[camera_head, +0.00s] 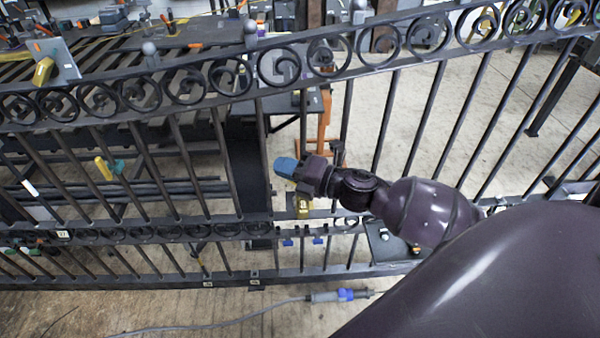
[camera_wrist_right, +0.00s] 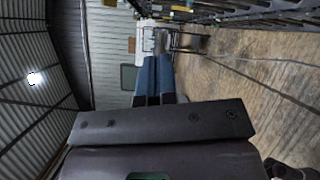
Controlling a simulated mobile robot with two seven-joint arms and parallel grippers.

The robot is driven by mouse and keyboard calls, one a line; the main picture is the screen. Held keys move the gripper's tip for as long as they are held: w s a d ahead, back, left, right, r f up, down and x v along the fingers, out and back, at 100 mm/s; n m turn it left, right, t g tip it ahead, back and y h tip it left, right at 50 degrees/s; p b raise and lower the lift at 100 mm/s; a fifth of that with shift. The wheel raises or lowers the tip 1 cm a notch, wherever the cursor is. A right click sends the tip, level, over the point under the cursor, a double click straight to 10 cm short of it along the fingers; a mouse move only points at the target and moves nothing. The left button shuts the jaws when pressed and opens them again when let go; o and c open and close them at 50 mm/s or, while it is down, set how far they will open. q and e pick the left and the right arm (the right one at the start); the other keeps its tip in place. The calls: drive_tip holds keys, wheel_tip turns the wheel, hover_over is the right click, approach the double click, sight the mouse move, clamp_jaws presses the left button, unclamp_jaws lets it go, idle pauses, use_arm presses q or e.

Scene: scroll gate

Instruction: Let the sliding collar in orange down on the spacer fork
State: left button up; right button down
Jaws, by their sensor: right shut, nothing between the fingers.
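My right gripper (camera_head: 284,166) has blue fingertips and is in front of the gate's bars in the head view. Its blue fingers also show in the wrist view (camera_wrist_right: 153,78), closed together with nothing between them. An orange part (camera_head: 324,120) shows behind the bars, just above and right of the gripper; I cannot tell whether it is the sliding collar. A yellow block (camera_head: 302,206) is just below the gripper. I cannot make out the spacer fork for certain. My left gripper is not in view.
The dark iron gate (camera_head: 190,235) with scroll rings runs across the head view. A yellow-and-teal tool (camera_head: 104,168) is at the left. A blue-ended tool with a cable (camera_head: 340,295) lies on the floor. A grey plate with a yellow piece (camera_head: 55,60) is at upper left.

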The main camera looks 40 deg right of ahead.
drive_tip(key=w+d+f+m+g+h+b, duration=0.2)
drive_tip(key=d+m+g+h, duration=0.4)
drive_tip(key=m, duration=1.1)
drive_tip(key=w+d+f+m+g+h+b, duration=0.15)
drive_tip(key=d+m+g, duration=0.5)
drive_tip(key=m, duration=0.95)
drive_tip(key=shift+t+h, duration=0.25)
drive_tip(key=shift+t, duration=0.6)
drive_tip(key=b+x, duration=0.2)
drive_tip(key=x, duration=0.9)
drive_tip(key=shift+w+f+b, duration=0.1)
drive_tip(key=shift+f+b, duration=0.25)
drive_tip(key=shift+b, duration=0.05)
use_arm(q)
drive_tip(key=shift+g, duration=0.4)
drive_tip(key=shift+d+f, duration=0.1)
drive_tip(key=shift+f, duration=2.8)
use_arm(e)
drive_tip(key=shift+w+a+f, duration=0.3)
drive_tip(key=shift+a+f, duration=0.05)
drive_tip(key=shift+a, duration=0.15)
